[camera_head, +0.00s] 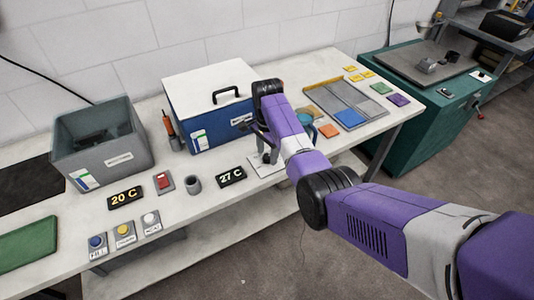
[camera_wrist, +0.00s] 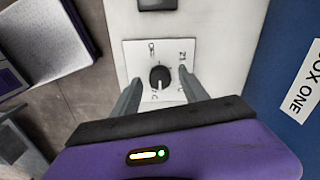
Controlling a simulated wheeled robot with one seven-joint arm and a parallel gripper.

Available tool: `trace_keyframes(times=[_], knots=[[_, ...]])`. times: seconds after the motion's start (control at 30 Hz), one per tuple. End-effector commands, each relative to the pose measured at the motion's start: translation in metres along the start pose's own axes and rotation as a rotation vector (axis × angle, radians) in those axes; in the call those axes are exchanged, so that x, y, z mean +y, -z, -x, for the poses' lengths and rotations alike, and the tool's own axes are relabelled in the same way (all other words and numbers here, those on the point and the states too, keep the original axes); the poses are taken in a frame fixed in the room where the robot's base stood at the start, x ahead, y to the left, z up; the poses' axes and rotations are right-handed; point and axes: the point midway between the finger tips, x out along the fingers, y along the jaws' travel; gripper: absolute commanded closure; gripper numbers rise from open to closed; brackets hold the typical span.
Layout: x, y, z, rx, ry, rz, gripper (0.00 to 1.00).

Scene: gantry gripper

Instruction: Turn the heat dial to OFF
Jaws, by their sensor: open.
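The heat dial is a round black knob (camera_wrist: 160,77) on a white square plate (camera_wrist: 132,52) in the wrist view. Marks are printed around the knob, too small and turned to read surely; I cannot tell which one it points at. My gripper (camera_wrist: 159,84) is open, with one grey finger on each side of the knob. Gaps show between fingers and knob, and I cannot tell how high the fingertips are above the plate. In the head view my gripper (camera_head: 259,135) hangs over the white plate (camera_head: 265,168), and the knob is mostly hidden.
A blue box (camera_head: 210,128) with a white lid and black handle stands close behind my gripper. Trays (camera_head: 310,95) with coloured tiles lie to the right.

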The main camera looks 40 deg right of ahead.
Motion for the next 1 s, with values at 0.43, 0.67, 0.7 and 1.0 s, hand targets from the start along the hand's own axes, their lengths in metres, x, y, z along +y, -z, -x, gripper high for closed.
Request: trace_keyframes(times=[0.43,0.67,0.7,1.0], knots=[[0.0001,0.0001,-0.0071,0.0,0.001,0.0,0.62],[0.0002,0.0001,-0.0069,0.0,0.001,0.0,1.0],[0.0002,0.0001,-0.0069,0.0,0.0,0.0,1.0],[0.0003,0.0001,-0.0061,0.0,0.0,0.046,1.0]])
